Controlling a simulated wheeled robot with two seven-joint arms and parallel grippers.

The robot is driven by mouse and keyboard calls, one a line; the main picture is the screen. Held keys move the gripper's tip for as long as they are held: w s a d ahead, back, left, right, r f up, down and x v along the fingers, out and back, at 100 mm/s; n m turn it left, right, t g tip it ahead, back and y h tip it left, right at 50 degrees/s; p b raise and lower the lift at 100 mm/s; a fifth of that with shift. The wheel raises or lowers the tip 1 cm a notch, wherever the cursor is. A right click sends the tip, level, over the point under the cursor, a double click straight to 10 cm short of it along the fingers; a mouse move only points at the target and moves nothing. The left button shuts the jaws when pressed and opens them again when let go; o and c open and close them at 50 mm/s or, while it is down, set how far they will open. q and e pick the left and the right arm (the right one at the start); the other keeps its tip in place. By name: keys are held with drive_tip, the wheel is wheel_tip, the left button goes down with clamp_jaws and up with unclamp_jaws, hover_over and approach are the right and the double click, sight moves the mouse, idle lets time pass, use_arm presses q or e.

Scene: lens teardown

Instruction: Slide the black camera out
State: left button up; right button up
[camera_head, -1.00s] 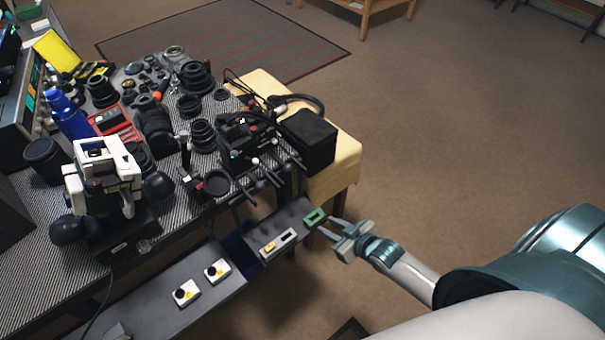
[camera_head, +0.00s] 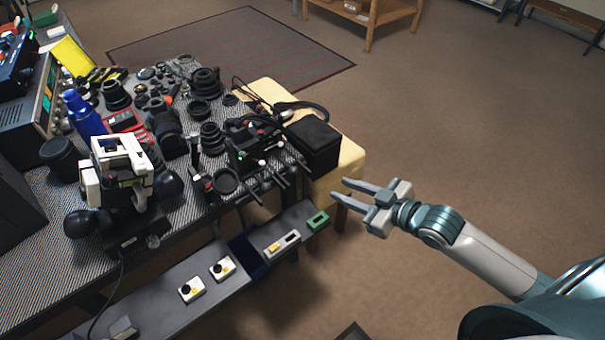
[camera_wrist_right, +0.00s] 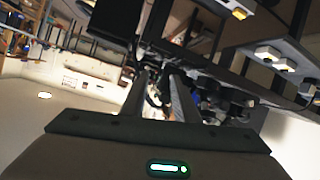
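A black boxy body (camera_head: 314,146) with a strap or cable rests on the yellow block at the bench's right end. It may be the black camera, but I cannot tell for sure. A dark boxy shape in the right wrist view (camera_wrist_right: 113,18) appears to be the same body. Another black camera-like item (camera_head: 166,128) lies among the lenses. My right gripper (camera_head: 339,190) is open and empty, in the air to the right of and below the black body, apart from it. Its two parted fingers show in the right wrist view (camera_wrist_right: 160,80). My left gripper is out of view.
The yellow block (camera_head: 351,160) stands beside the patterned bench, which is crowded with lenses and tools. A grey control ledge (camera_head: 215,293) with small switches and a green-framed piece (camera_head: 318,220) runs along the front. A white device (camera_head: 120,170) stands left. Open floor lies right.

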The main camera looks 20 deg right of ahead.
sight(296, 172)
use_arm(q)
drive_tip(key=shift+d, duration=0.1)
use_arm(e)
drive_tip(key=shift+w+a, duration=0.1)
